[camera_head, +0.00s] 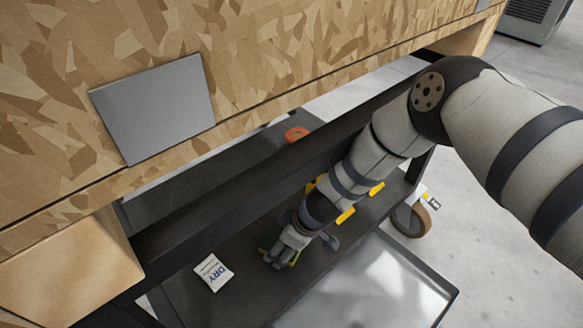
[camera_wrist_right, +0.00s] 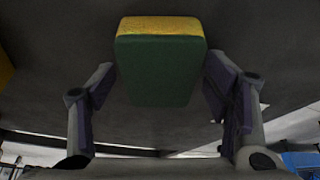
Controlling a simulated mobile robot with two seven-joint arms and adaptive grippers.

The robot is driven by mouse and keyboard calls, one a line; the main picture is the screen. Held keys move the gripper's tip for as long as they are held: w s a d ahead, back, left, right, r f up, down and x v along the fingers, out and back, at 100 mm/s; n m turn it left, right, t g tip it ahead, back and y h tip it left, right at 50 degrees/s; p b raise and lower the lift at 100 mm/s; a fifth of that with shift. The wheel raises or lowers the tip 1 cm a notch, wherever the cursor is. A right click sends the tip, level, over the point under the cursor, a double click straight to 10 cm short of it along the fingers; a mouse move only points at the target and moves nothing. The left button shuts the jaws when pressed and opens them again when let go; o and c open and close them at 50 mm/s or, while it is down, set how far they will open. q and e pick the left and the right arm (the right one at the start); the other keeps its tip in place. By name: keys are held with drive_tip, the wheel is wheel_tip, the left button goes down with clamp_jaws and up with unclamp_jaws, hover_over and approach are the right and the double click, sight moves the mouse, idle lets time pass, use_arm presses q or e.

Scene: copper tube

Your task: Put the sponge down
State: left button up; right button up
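The sponge (camera_wrist_right: 158,68) is green with a yellow layer. In the right wrist view it sits between the two fingertips of my right gripper (camera_wrist_right: 160,75), which appear to touch its sides. In the head view my right gripper (camera_head: 281,254) reaches down to the dark lower shelf (camera_head: 235,285), and only small green and yellow bits of the sponge (camera_head: 267,239) show around the fingers. I cannot tell whether the sponge touches the shelf. My left gripper is not in view.
A white card marked DRY (camera_head: 213,271) lies on the shelf left of my right gripper. A grey metal tray (camera_head: 447,297) is at the lower right. An orange ring-like item (camera_head: 297,134) is farther back. The wooden worktop (camera_head: 250,50) with a grey plate (camera_head: 155,108) overhangs the shelf.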

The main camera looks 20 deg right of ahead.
drive_tip(key=p+v, duration=0.5)
drive_tip(key=v, duration=0.6)
drive_tip(key=s+d+f+m+g+h, duration=0.1)
drive_tip(key=s+d+f+m+g, duration=0.3)
drive_tip(key=s, duration=0.9)
drive_tip(key=s+a+f+n+g+h, duration=0.1)
drive_tip(key=s+f, duration=0.4)
drive_tip(key=s, duration=0.9)
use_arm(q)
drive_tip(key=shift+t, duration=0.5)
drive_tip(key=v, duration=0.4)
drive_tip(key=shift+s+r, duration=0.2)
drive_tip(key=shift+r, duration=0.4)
use_arm(e)
drive_tip(key=s+d+r+m+g, duration=0.1)
drive_tip(key=s+r+m+g, duration=0.1)
drive_tip(key=s, duration=0.8)
drive_tip(key=s+d+r+m+g, duration=0.2)
drive_tip(key=s+r, duration=0.2)
drive_tip(key=s, duration=0.7)
drive_tip(key=s+d+r+m+g+h, duration=0.1)
drive_tip(key=s+r, duration=0.3)
drive_tip(key=s, duration=0.7)
drive_tip(key=shift+d+m+g, duration=0.2)
drive_tip(key=shift+m+g, duration=0.4)
drive_tip(key=shift+m, duration=0.1)
use_arm(q)
drive_tip(key=shift+p, duration=0.35)
